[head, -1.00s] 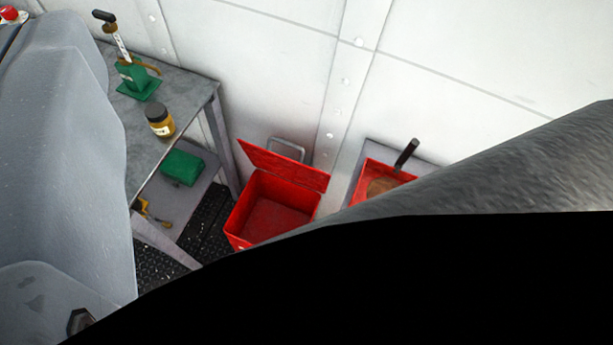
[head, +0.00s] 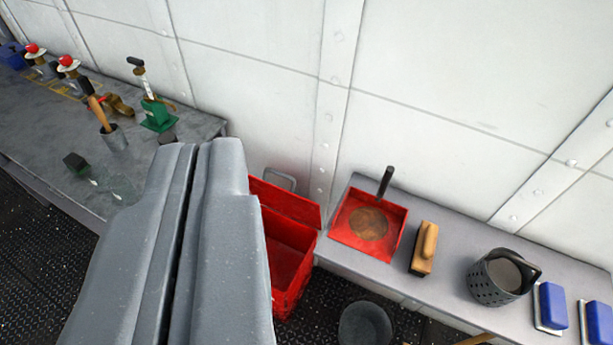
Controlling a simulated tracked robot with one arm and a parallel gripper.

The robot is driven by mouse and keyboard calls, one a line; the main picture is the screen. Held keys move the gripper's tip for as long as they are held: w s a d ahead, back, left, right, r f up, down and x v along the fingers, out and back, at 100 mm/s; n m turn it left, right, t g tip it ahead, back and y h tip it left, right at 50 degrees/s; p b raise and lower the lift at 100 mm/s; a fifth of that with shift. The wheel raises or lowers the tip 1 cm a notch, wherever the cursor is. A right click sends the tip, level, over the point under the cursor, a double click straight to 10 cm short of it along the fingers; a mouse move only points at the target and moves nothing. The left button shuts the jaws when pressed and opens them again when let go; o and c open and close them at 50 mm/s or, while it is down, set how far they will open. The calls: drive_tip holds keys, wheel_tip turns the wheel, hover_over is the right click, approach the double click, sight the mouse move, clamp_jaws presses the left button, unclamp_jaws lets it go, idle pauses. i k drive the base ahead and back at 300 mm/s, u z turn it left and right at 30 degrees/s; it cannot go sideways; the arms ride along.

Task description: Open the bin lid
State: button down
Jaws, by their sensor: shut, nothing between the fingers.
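The red bin (head: 287,259) stands on the floor against the white wall, between the workbench and the low shelf. Its red lid (head: 286,203) is raised and leans back toward the wall, so the bin's mouth is uncovered. I see part of the inside. My grey gripper (head: 198,146) fills the lower left of the view. Its two fingers lie side by side with only a thin dark seam between them, shut and empty. It covers the bin's left side in the picture. I cannot tell any contact with the bin.
A workbench (head: 50,130) with a green-based tool (head: 158,116) and several other items is at left. A low shelf (head: 385,262) at right holds a red dustpan (head: 370,224), a brush (head: 424,248) and a perforated basket (head: 500,278). A dark bucket (head: 365,325) stands in front.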

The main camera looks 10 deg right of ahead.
sight(306, 212)
drive_tip(key=z, duration=0.15)
drive_tip(key=i, duration=1)
drive_tip(key=u, duration=0.05)
